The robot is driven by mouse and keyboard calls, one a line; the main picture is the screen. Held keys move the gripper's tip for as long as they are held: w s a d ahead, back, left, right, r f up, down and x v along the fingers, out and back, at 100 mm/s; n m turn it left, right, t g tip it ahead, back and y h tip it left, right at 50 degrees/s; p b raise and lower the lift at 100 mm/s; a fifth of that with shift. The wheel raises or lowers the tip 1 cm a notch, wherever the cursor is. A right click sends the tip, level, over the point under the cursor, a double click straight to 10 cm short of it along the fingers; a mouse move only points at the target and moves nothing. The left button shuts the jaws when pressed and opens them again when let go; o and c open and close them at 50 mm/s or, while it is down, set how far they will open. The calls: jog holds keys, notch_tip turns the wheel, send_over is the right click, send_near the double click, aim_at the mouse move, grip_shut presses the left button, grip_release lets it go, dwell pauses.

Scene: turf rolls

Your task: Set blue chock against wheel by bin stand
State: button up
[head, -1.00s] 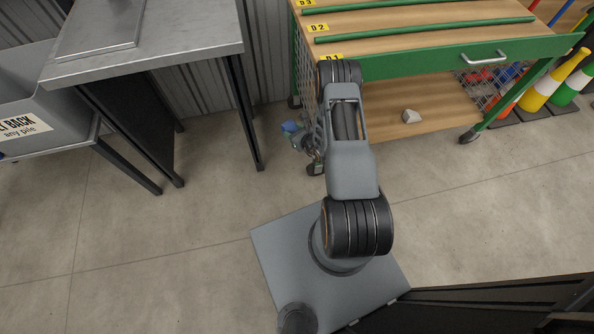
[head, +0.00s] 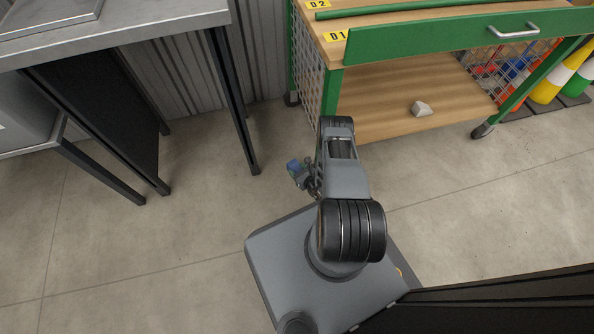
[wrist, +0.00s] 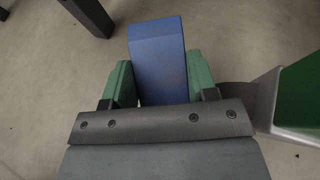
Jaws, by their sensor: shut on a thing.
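The blue chock (head: 293,165) is held above the floor just left of my arm in the head view. The wrist view shows the chock (wrist: 158,55) between two green finger pads. My gripper (wrist: 160,86) is shut on it; in the head view, my gripper (head: 302,178) is partly covered by my arm. The green workbench cart (head: 430,45) is ahead. Its rear-left wheel (head: 292,99) and front-right wheel (head: 482,130) show, while its front-left wheel is hidden by my arm. The grey bin (head: 25,125) on its stand is at the far left.
A steel table (head: 120,40) with black legs stands left of the cart. Floor between the table leg and cart is clear. A green-and-grey post (wrist: 268,95) is close at right in the wrist view.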

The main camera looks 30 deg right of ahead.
jog(key=shift+f+b, duration=2.2)
jog(key=shift+f, duration=0.85)
jog(key=shift+f, duration=0.55)
jog(key=o, duration=1.1)
jog(key=shift+o, duration=0.2)
